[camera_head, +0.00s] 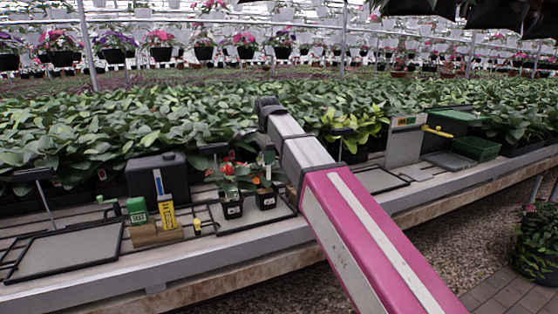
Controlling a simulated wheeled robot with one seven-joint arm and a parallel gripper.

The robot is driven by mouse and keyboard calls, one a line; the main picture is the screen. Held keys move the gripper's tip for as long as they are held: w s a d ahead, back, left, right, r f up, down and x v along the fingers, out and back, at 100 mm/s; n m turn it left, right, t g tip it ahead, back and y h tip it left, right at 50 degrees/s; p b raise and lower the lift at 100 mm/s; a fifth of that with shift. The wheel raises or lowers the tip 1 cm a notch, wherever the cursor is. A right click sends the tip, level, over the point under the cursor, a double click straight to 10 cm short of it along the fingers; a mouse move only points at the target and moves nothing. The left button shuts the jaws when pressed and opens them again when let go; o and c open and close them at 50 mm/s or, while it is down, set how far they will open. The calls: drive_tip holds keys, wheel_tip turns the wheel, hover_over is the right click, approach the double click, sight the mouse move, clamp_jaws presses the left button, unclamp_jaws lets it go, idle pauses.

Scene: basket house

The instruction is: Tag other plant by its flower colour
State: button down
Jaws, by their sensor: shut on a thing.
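Two small potted plants in black pots stand side by side on the bench. The left plant (231,186) has red-orange flowers. The right plant (264,187) has green leaves and a little red; its flower colour is mostly hidden. My gripper (266,150) is the dark end pointing down just above the right plant, partly hidden by my arm. It seems shut on a small white tag (268,172) among that plant's leaves; whether the tag touches the soil cannot be told. A green label block (137,211) and a yellow label (168,216) stand on a wooden block to the left.
A black box (158,177) stands behind the labels. An empty grey tray (70,250) lies at left, another (379,180) right of my arm. Green crates (476,149) and a grey upright panel (405,143) are farther right. Dense leafy plants fill the back.

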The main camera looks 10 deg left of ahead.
sight(268, 176)
drive_tip(key=shift+s+a+f, duration=0.1)
drive_tip(key=shift+s+f, duration=0.05)
drive_tip(key=shift+s, duration=0.05)
drive_tip(key=shift+f, duration=1.65)
drive_tip(key=shift+f, duration=0.15)
drive_tip(key=shift+f, duration=1.7)
drive_tip(key=shift+f, duration=0.15)
drive_tip(key=shift+f, duration=1.65)
